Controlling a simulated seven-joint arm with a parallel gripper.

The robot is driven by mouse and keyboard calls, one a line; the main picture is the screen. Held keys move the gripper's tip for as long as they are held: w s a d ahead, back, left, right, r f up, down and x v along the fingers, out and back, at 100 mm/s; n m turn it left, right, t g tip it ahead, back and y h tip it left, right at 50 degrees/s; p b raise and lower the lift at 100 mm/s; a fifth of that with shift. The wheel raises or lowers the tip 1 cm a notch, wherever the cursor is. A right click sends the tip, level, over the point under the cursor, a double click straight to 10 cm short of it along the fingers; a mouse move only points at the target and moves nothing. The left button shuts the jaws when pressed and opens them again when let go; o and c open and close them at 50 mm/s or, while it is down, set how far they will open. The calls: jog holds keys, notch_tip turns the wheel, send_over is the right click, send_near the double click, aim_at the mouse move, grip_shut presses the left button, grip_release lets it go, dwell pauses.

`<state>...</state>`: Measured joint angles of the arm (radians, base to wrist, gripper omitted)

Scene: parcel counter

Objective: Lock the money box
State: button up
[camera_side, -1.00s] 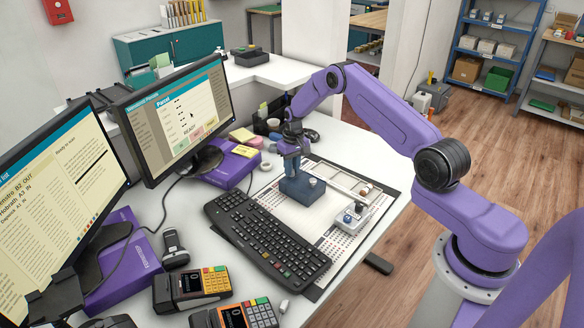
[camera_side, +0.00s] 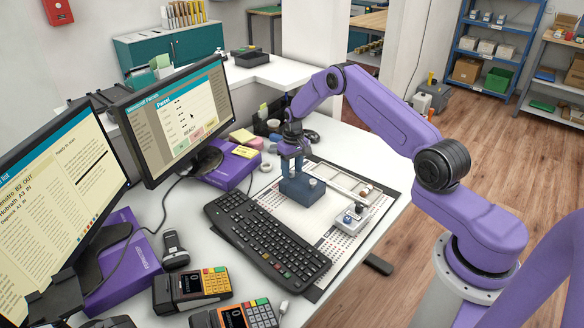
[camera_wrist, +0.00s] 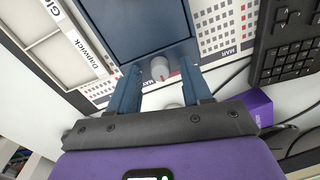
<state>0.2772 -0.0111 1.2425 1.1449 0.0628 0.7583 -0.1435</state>
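The money box (camera_side: 302,189) is a dark blue box on the printed desk mat, beyond the keyboard in the side view. In the wrist view the money box (camera_wrist: 135,28) fills the top middle. A round grey knob (camera_wrist: 160,68) with a small red mark sits at its near edge. My gripper (camera_wrist: 160,82) has its two blue fingers apart, one on each side of the knob, with gaps visible. In the side view my gripper (camera_side: 294,168) points down at the box, and its fingertips are partly hidden against it.
A black keyboard (camera_side: 268,238) lies close in front of the box. A small light device (camera_side: 351,219) with knobs stands to its right, and a compartment tray (camera_side: 349,183) lies behind. A purple box (camera_side: 222,168) and a monitor (camera_side: 180,115) stand to the left.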

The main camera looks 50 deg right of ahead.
jog(key=shift+r, duration=0.1)
notch_tip(320, 180, up, 17)
jog(key=shift+d+r, duration=0.15)
jog(key=shift+d, duration=0.25)
jog(key=shift+s, duration=0.1)
jog(key=s+a+r+n, duration=0.4)
jog(key=s+a, duration=0.4)
jog(key=a, duration=0.3)
jog(key=s+a+r+n, duration=0.3)
jog(key=s+a+r, duration=0.2)
jog(key=s+a, duration=0.5)
jog(key=s+n, duration=0.7)
jog(key=s, duration=1.8)
jog(key=shift+s+a+f+n, duration=0.25)
jog(key=shift+a+f+n, duration=0.05)
jog(key=shift+a, duration=0.05)
